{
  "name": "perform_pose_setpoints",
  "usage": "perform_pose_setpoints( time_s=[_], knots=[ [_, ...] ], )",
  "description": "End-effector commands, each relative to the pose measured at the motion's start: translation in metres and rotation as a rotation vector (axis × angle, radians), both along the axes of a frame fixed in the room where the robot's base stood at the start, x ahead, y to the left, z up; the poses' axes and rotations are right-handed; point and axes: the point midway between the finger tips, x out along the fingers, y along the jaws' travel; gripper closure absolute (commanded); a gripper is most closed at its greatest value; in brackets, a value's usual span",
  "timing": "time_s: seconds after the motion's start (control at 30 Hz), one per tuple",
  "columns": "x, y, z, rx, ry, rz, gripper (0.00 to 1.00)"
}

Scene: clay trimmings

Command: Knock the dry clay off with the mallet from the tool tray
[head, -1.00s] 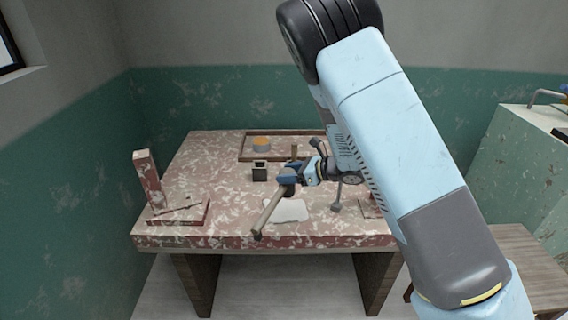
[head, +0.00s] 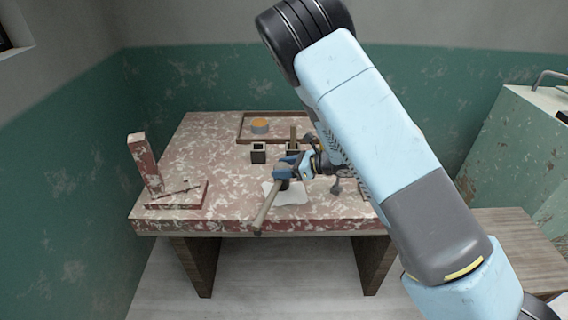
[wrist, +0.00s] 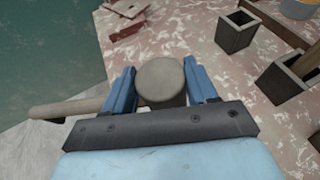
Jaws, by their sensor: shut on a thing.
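My gripper (head: 290,170) is shut on the mallet, above the front middle of the table. The mallet's pale wooden handle (head: 267,213) slants down and left, its end in front of the table's front edge. In the wrist view the mallet's round grey head (wrist: 162,80) shows between the blue fingers, and the handle (wrist: 65,108) sticks out left. A whitish flat patch (head: 294,197) lies on the table below the gripper; I cannot tell whether it is clay. The shallow tray (head: 239,128) is at the back of the table.
The mottled red table (head: 190,165) bears a post on a base (head: 143,165) at left. A dark open box (head: 258,153) stands in front. A wooden stool or bench (head: 510,245) is at right.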

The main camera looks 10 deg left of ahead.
Motion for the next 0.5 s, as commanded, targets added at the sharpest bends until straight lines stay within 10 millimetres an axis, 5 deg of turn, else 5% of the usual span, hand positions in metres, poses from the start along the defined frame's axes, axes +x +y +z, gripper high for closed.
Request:
perform_pose_setpoints(
  time_s=[0.5],
  knots=[
    [0.0004,-0.0002,-0.0057,0.001,0.000,0.000,0.88]
  ],
)
